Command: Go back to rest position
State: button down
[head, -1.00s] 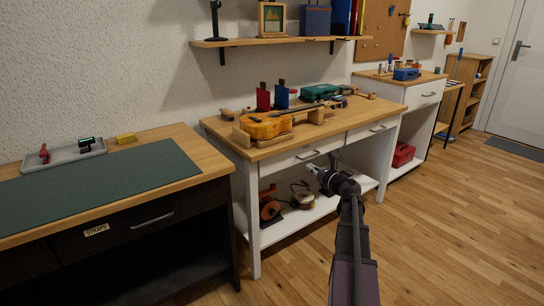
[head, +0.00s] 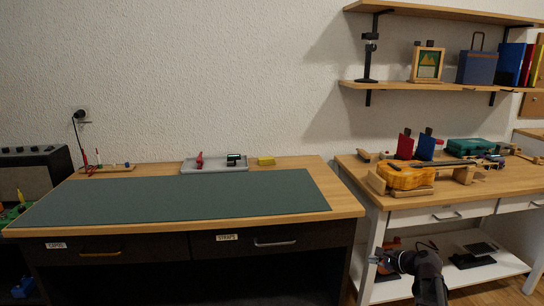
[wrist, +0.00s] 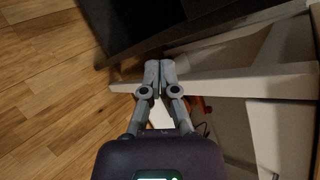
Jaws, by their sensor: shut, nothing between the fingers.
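My gripper (head: 376,258) is low at the right of the head view, in front of the white workbench (head: 366,270) and its lower shelf. In the wrist view my gripper (wrist: 158,66) has its two grey fingers together, with nothing between them. It points toward a white bench leg (wrist: 225,82) and the dark desk's edge (wrist: 150,22). I cannot tell whether the fingers touch the leg. No digital piano shows in these frames.
The dark desk with a green mat (head: 180,198) stands in the middle and left. A grey tray (head: 215,165) and a yellow block (head: 266,160) lie on it. A guitar (head: 405,177) lies on the white bench. Wooden floor (wrist: 45,95) is clear at left in the wrist view.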

jog(key=s+a+f+n+g+h+p, duration=0.1)
jog(key=s+a+f+n+g+h, duration=0.3)
jog(key=s+a+n, duration=0.45)
jog(key=s+a+f+n+g+h, duration=0.35)
jog(key=s+a+n+g, duration=0.25)
jog(key=s+a+n, duration=0.3)
notch_tip(320, 180, up, 38)
jog(key=n+p, duration=0.1)
jog(key=p, duration=3.7)
jog(key=shift+s+d+y, duration=0.35)
jog(key=shift+d, duration=0.1)
jog(key=shift+f, duration=0.1)
